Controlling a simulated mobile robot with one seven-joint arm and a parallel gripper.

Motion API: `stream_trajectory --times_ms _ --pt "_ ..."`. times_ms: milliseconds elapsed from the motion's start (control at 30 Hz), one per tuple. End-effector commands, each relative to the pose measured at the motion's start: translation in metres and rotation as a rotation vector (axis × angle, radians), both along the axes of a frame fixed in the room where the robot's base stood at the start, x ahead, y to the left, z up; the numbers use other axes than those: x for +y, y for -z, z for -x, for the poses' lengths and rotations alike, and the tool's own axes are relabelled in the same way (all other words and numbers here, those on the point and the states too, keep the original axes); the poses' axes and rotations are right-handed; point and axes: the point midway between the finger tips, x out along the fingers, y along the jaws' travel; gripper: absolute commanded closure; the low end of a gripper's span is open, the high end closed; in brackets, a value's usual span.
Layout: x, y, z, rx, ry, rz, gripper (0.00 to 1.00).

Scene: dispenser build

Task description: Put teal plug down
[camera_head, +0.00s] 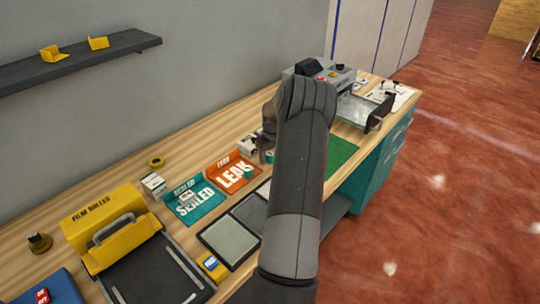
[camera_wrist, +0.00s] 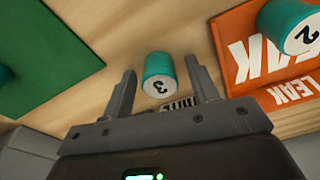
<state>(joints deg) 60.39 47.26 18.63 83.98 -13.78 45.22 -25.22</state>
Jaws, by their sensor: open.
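A teal plug with a white end marked 3 (camera_wrist: 158,68) is on the wooden bench in the wrist view. My gripper (camera_wrist: 160,64) is open, with one finger on each side of the plug and a visible gap at both sides. Whether the plug is clear of the wood is hard to tell. A small teal patch (camera_head: 270,157) shows beside my gripper in the head view, where my arm hides most of the gripper. A second teal plug marked 2 (camera_wrist: 290,24) is at the orange LEAK tray (camera_wrist: 252,52).
A green mat (camera_wrist: 45,50) lies left in the wrist view, with another teal piece (camera_wrist: 4,75) at the edge. In the head view, a teal SEALED tray (camera_head: 205,212), yellow film roller (camera_head: 95,215) and grey machine (camera_head: 335,82) crowd the bench (camera_head: 130,195).

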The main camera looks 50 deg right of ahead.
Motion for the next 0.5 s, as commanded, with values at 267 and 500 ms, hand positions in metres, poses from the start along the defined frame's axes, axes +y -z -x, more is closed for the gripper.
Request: stream_trajectory --times_ms 267,500 --pt "0.000 -0.032 0.003 -0.001 -0.001 0.003 0.46" --pt "0.002 -0.085 0.009 -0.002 0.000 0.005 0.46"
